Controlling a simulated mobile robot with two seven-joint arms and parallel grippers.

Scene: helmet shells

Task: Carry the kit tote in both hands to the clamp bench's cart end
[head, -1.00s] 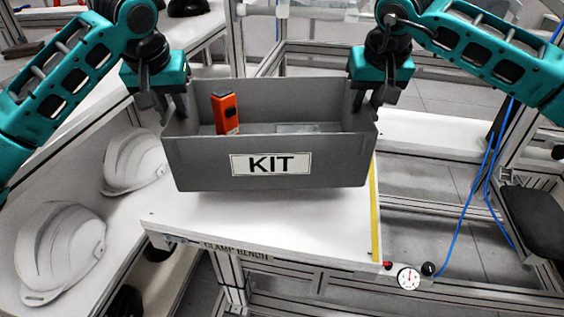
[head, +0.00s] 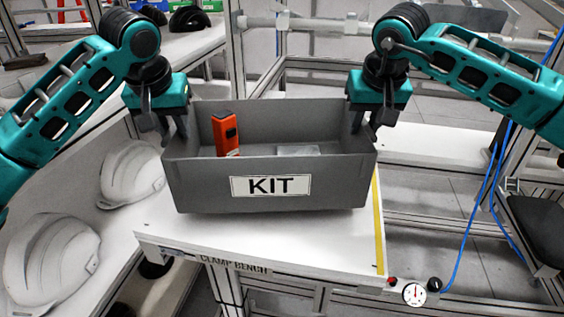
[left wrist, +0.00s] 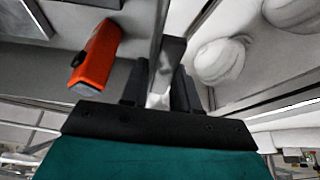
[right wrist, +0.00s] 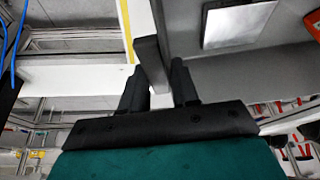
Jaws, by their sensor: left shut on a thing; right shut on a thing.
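The grey kit tote (head: 200,190), with a white KIT label on its front, is upright between my grippers at the clamp bench (head: 160,225). It covers much of the white bench top; I cannot tell whether its base touches. An orange device (head: 226,134) and a flat clear-grey item (head: 298,150) are inside it. My left gripper (head: 176,128) is shut on the tote's left wall, also seen in the left wrist view (left wrist: 160,95). My right gripper (head: 364,122) is shut on its right wall, also seen in the right wrist view (right wrist: 155,90).
White helmet shells (head: 55,262) lie on the surface at left. A yellow strip (head: 378,225) runs along the bench's right side. A round dial gauge (head: 414,294) is at its front right corner. Blue cables (head: 478,205) and a dark seat (head: 540,225) are at right.

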